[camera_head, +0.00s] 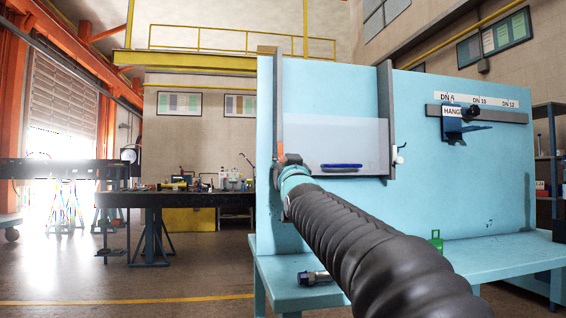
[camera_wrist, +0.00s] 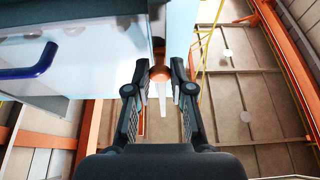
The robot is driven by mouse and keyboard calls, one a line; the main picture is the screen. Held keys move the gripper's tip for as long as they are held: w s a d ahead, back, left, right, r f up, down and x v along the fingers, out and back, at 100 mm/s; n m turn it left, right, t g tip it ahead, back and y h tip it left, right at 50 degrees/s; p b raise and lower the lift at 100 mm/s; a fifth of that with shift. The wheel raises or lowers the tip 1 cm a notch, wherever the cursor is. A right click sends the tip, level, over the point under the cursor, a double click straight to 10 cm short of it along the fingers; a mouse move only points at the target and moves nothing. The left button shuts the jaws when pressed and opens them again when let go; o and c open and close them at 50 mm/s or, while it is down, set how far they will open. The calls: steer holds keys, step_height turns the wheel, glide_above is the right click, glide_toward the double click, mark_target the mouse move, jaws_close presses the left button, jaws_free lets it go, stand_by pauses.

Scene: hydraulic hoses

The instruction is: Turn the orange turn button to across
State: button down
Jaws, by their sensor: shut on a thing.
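The orange turn button (camera_wrist: 160,74) shows between my fingertips in the wrist view, at the edge of the light blue board. My gripper (camera_wrist: 159,68) is shut on it, with one finger on each side. The way the button points is hard to tell because the fingers cover part of it. In the head view my gripper (camera_head: 290,160) is at the lower left of the clear panel (camera_head: 345,140), by the left grey rail (camera_head: 279,100). My own arm hides part of the view there, and the button is not clear.
The clear panel has a blue handle (camera_head: 341,167), also large in the wrist view (camera_wrist: 32,66). A white latch (camera_head: 399,156) sits by the right rail (camera_head: 385,110). A hose fitting (camera_head: 313,278) and a green object (camera_head: 436,240) are on the blue bench (camera_head: 500,256).

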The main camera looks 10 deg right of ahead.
steer(key=shift+r+m+h+p, duration=0.1)
steer(key=shift+m+h+p, duration=0.3)
steer(key=shift+m, duration=0.3)
steer(key=m+h+p, duration=0.1)
steer(key=m+p, duration=0.2)
steer(key=m+h+p, duration=0.1)
steer(key=m, duration=0.1)
steer(key=shift+a+r+h+p, duration=0.2)
steer(key=shift+r+h+p, duration=0.05)
steer(key=shift+h+p, duration=0.05)
steer(key=m+g+h+p, duration=0.1)
steer(key=m+p, duration=0.1)
steer(key=m+h+p, duration=0.1)
steer(key=m, duration=0.2)
steer(key=shift+g+p, duration=0.35)
steer(key=shift+g, duration=0.05)
steer(key=m+g, duration=0.1)
steer(key=m, duration=0.2)
steer(key=m+h, duration=0.1)
steer(key=m, duration=0.1)
steer(key=shift+f+m+g+p, duration=0.2)
steer(key=shift+m+g+p, duration=0.15)
steer(key=shift+m+g, duration=0.05)
steer(key=shift+r+m+g+h, duration=0.15)
steer(key=shift+m+g, duration=0.4)
steer(key=shift+m, duration=0.75)
steer(key=shift+f+m+g+h, duration=0.15)
steer(key=shift+m+g, duration=0.4)
steer(key=shift+m, duration=0.75)
steer(key=shift+r, duration=0.1)
